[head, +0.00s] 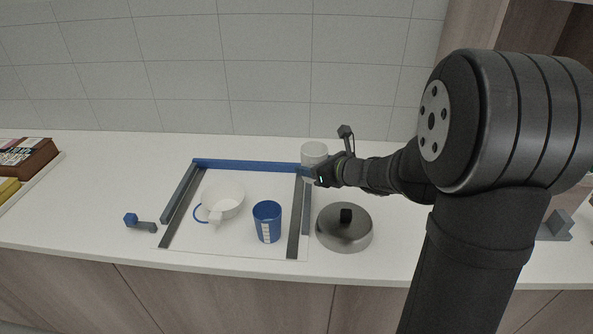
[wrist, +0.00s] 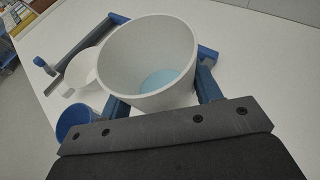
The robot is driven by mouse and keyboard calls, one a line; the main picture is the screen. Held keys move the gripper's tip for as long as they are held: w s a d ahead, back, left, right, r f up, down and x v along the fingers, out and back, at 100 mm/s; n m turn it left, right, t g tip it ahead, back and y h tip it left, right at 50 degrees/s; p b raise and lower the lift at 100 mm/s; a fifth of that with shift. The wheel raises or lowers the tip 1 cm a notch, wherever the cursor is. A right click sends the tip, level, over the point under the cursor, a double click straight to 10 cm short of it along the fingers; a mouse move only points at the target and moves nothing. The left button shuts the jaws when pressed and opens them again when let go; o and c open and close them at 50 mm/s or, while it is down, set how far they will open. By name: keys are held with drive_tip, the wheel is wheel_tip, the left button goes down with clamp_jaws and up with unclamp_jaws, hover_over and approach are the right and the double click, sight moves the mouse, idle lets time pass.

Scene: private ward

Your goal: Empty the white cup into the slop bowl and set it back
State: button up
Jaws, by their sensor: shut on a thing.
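The white cup (head: 314,152) is near the back right corner of the framed area and looks upright. In the wrist view the white cup (wrist: 148,62) shows its open mouth, with light blue liquid in the bottom. My gripper (head: 312,172) is shut on the cup, with a blue finger on each side in the wrist view (wrist: 160,98). I cannot tell whether the cup touches the counter. A wide white bowl (head: 226,198), the likely slop bowl, sits to the left and nearer; its inside looks pale. It shows partly behind the cup in the wrist view (wrist: 78,76).
A blue cup with white marks (head: 267,222) stands right of the bowl. A round metal lidded vessel (head: 344,236) stands right of the frame. Blue and grey rails (head: 245,165) edge the framed area. A small blue-ended piece (head: 131,220) lies left.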

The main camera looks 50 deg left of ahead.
drive_tip(key=shift+w+d+r, duration=0.15)
drive_tip(key=shift+w+r, duration=0.05)
drive_tip(key=shift+r, duration=0.1)
drive_tip(key=s+a+n+g+h, duration=0.3)
drive_tip(key=s+a+n+g, duration=0.1)
drive_tip(key=s+a+n, duration=0.1)
drive_tip(key=s+a+n+g+h, duration=0.4)
drive_tip(key=s+a+n, duration=0.1)
drive_tip(key=s+a+n+g+h, duration=0.4)
drive_tip(key=s+a+n, duration=0.1)
drive_tip(key=n, duration=0.1)
drive_tip(key=shift+s+a+r, duration=0.15)
drive_tip(key=shift+s+a, duration=0.2)
drive_tip(key=shift+s, duration=0.05)
drive_tip(key=shift+s+f+n+h, duration=0.45)
drive_tip(key=shift+s+n+h, duration=0.15)
drive_tip(key=shift+n+h, duration=0.4)
drive_tip(key=shift+w+a+f+t, duration=0.1)
drive_tip(key=shift+w+f+t, duration=0.15)
drive_tip(key=shift+f+t, duration=0.3)
drive_tip(key=shift+w+f+t, duration=0.2)
drive_tip(key=shift+f+t, duration=0.25)
drive_tip(key=shift+t, duration=0.1)
drive_tip(key=shift+w+f+n+t, duration=0.15)
drive_tip(key=shift+w+n+t, duration=0.15)
drive_tip(key=shift+t, duration=0.4)
drive_tip(key=shift+s, duration=0.1)
